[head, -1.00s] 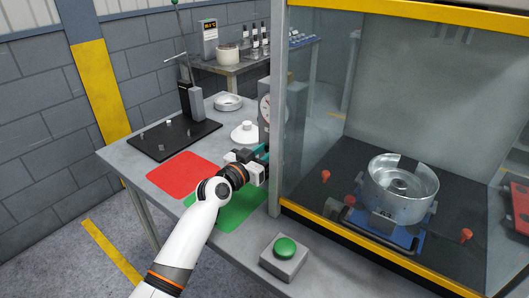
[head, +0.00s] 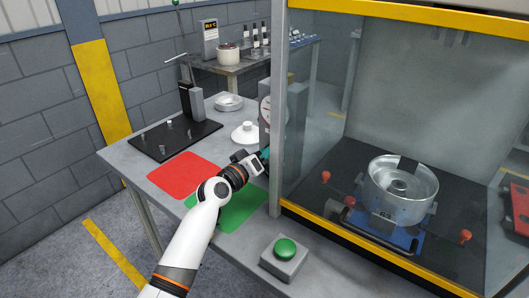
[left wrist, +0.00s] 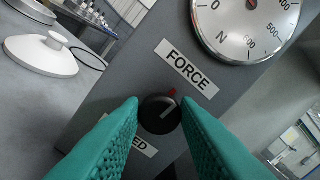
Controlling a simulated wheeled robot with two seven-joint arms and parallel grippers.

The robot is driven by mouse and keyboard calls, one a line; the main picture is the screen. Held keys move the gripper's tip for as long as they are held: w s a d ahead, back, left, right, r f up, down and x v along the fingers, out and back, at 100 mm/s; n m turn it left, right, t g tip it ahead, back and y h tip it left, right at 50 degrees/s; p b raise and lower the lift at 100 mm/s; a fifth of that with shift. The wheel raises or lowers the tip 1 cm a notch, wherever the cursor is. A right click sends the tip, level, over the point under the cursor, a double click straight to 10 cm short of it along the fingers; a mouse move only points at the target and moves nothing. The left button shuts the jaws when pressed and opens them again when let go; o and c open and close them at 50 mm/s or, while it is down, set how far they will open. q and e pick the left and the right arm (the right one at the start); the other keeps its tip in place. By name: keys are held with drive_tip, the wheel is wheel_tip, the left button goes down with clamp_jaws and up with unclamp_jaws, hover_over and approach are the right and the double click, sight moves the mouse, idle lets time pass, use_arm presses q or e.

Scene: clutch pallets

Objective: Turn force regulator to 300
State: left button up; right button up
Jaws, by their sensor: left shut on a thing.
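The force regulator is a small black knob (left wrist: 158,116) on a grey panel (left wrist: 120,75) under the label FORCE (left wrist: 187,68). Its white line tilts up to the right, and a red mark shows at its upper edge. My left gripper (left wrist: 160,103) has its teal fingers shut on the knob, one on each side. In the head view my left gripper (head: 264,157) is at the grey box beside the glass enclosure. A round gauge (left wrist: 245,25) is above the label; its top is cut off, so its reading is hidden. My right gripper is out of view.
A white lidded dish (head: 244,133) stands left of the box. The table has a red mat (head: 180,173), a green mat (head: 235,212) and a green push button (head: 285,249). The glass enclosure (head: 350,207) with a metal clutch part (head: 400,188) is on the right.

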use_arm(q)
drive_tip(key=shift+n, duration=0.5)
drive_tip(key=o, duration=0.9)
drive_tip(key=shift+o, duration=0.2)
drive_tip(key=shift+a, duration=0.1)
drive_tip(key=v, duration=1.2)
